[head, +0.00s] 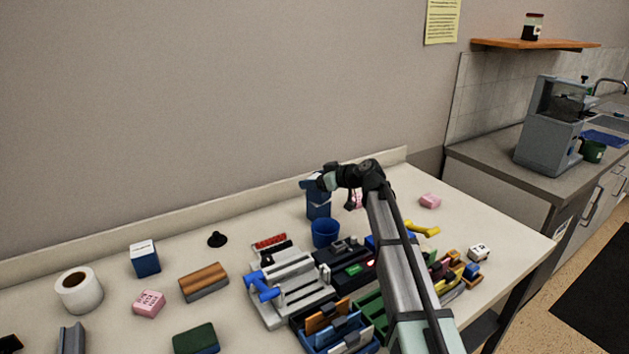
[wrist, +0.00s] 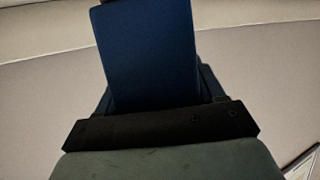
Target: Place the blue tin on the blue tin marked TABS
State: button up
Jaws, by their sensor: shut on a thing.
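My gripper (head: 322,184) is at the back of the table, shut on a blue tin (head: 308,185). In the wrist view the held tin (wrist: 150,55) fills the upper middle as a plain dark blue face. In the head view another blue shape (head: 318,208) shows directly below the held tin. I cannot tell whether it is a separate tin or whether the two touch. A blue tin with a white top (head: 145,262) stands upright on the left of the table. Its small lettering is too small to read. I cannot make out the TABS mark anywhere.
A blue cup (head: 325,232) stands just in front of my gripper. Trays and tools (head: 295,290) crowd the middle front. A black knob-like thing (head: 217,239), a wooden block (head: 203,282) and a white roll (head: 79,291) are at left. The table's back strip between knob and gripper is clear.

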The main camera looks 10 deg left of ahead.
jog(key=shift+f, duration=0.1)
jog(key=o, duration=1.1)
jog(key=shift+o, duration=0.2)
jog(key=shift+s+d+r, duration=0.1)
jog(key=shift+d+r, duration=0.1)
jog(key=v, duration=1.1)
jog(key=shift+d, duration=0.25)
jog(key=shift+r, duration=0.1)
